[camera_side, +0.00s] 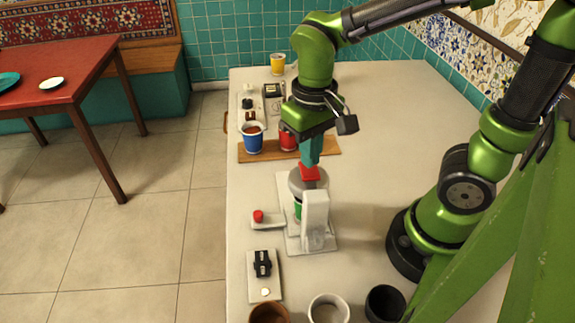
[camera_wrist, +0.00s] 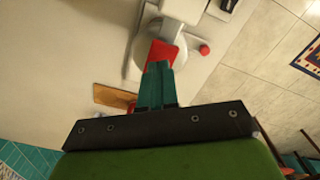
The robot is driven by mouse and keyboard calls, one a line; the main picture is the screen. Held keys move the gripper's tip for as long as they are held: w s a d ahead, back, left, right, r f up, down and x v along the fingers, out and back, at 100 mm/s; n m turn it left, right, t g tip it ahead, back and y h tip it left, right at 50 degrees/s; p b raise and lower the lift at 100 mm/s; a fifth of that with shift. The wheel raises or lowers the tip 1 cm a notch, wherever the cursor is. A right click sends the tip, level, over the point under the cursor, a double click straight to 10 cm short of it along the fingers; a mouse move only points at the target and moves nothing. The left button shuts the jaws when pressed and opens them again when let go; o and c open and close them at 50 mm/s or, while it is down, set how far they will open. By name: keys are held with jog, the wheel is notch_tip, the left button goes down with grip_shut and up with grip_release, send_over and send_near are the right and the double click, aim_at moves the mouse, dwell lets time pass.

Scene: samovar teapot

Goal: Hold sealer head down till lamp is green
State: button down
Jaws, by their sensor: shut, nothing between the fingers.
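The sealer (camera_side: 316,222) is a white upright on a white base, with a round grey head and a red pad (camera_side: 309,173) on top. A cup with green on it (camera_side: 298,209) is partly hidden under the head. A small red dome (camera_side: 258,216) sits on a white arm left of the sealer; it looks like the lamp and is red. My gripper (camera_side: 310,163) is shut and empty, pointing down with its teal fingertips at the red pad, seemingly touching it. In the wrist view the fingertips (camera_wrist: 159,67) overlap the edge of the red pad (camera_wrist: 162,52).
A blue cup (camera_side: 252,140) and a red cup (camera_side: 287,141) stand on a wooden board (camera_side: 324,147) behind the sealer. A black device on a white plate (camera_side: 263,263) lies in front, with a white bowl (camera_side: 329,309) nearer. The right of the counter (camera_side: 385,110) is clear.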

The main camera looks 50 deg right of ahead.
jog(key=shift+f, duration=0.1)
jog(key=shift+f, duration=1.15)
dwell(1.5)
jog(key=shift+r, duration=2.6)
